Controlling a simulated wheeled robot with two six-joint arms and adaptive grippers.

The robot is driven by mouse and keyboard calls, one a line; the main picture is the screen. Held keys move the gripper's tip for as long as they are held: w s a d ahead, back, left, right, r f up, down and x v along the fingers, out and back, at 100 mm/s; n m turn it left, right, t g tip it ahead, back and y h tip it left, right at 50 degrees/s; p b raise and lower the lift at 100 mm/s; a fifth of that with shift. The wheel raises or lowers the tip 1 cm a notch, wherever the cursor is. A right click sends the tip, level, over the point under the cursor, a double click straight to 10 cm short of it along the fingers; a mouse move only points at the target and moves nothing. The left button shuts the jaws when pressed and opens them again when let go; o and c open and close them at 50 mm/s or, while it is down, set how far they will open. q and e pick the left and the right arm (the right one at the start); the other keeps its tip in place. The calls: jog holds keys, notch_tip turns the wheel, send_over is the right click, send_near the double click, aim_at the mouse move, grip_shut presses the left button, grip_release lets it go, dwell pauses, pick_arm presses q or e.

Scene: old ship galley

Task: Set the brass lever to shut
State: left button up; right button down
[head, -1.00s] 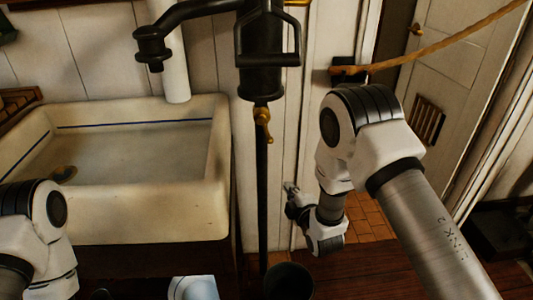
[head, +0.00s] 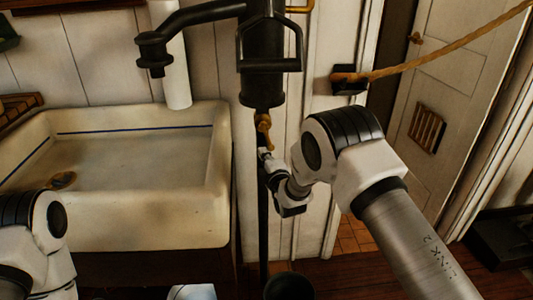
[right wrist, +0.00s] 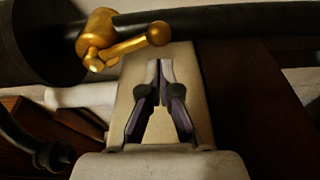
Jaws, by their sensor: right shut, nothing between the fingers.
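The brass lever (head: 264,128) is on a small valve under the black hand pump (head: 262,70), at the top of a thin black pipe (head: 263,222). In the right wrist view the lever (right wrist: 132,46) ends in a round knob and points away from the pump body, roughly along the pipe. My right gripper (head: 263,153) is just below the lever in the head view. In the right wrist view its fingertips (right wrist: 160,66) are together and empty, close to the knob; I cannot tell whether they touch it. My left gripper is out of view; only part of that arm shows.
A cream sink (head: 145,208) stands left of the pipe. A dark bucket (head: 289,287) is on the floor below. A rope (head: 440,50) runs from a wall bracket (head: 348,80) to the upper right, before a white door (head: 450,90).

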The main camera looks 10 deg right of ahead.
aim_at(272, 148)
jog(key=shift+w+d, duration=0.1)
jog(key=shift+d, duration=0.35)
jog(key=shift+d+n, duration=0.4)
jog(key=shift+n, duration=0.3)
jog(key=shift+d+r+n+g, duration=0.3)
jog(key=shift+d+n+g, duration=0.2)
jog(key=shift+d+n, duration=0.5)
jog(key=s+d+r+n+g+h, duration=0.1)
jog(key=d+r+n, duration=0.2)
jog(key=r+n, duration=0.1)
jog(key=shift+d+r+n, duration=0.35)
jog(key=shift+r+n, duration=0.05)
jog(key=shift+r, duration=0.35)
